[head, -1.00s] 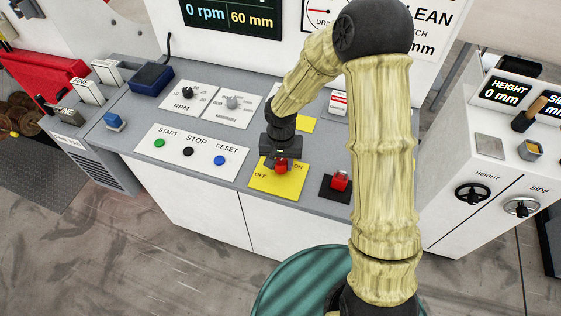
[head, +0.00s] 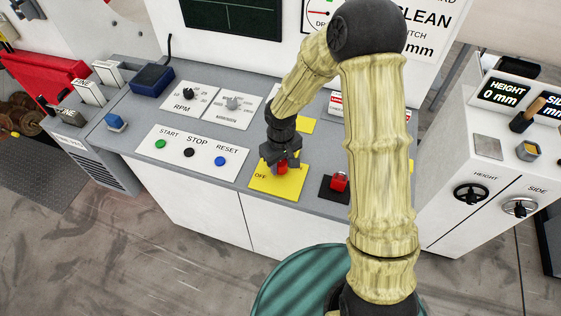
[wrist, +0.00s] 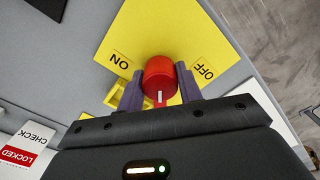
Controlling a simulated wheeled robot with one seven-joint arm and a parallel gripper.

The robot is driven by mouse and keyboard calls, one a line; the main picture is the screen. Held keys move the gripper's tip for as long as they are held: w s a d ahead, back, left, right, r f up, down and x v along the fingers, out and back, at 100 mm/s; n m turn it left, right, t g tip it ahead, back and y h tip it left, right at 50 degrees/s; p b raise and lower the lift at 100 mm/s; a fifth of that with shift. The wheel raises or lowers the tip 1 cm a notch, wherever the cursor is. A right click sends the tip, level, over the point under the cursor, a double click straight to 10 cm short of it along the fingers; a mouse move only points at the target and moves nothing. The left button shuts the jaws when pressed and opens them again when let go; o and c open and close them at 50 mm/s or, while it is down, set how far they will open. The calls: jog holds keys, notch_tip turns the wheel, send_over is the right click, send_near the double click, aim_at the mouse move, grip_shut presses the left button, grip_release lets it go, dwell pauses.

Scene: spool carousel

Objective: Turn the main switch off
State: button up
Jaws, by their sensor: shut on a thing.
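The main switch (head: 282,168) is a red knob on a yellow plate (head: 287,190) marked OFF and ON, set in the grey console top. In the wrist view the red knob (wrist: 159,77) sits between my two dark fingers, and a white mark on it points toward my gripper, between the ON and OFF labels as drawn. My gripper (head: 281,163) is shut on the knob from above. In the head view it hides the ON label and part of the knob.
The display (head: 232,17) behind the console is dark. A panel with START, STOP and RESET buttons (head: 189,152) lies left of the plate. A red button on a black base (head: 339,181) stands close on the right. A LOCKED/CHECK card (wrist: 22,150) shows in the wrist view.

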aim_at(281, 162)
jog(key=n+p, duration=0.1)
jog(key=n, duration=0.4)
jog(key=shift+w+r+n, duration=0.1)
jog(key=shift+r+n, duration=0.05)
jog(key=shift+n, duration=0.15)
jog(key=shift+n+p, duration=0.85)
jog(key=shift+n, duration=1.25)
jog(key=o, duration=1)
notch_tip(281, 162, up, 17)
jog(key=shift+r+b, duration=0.1)
jog(key=shift+b, duration=0.45)
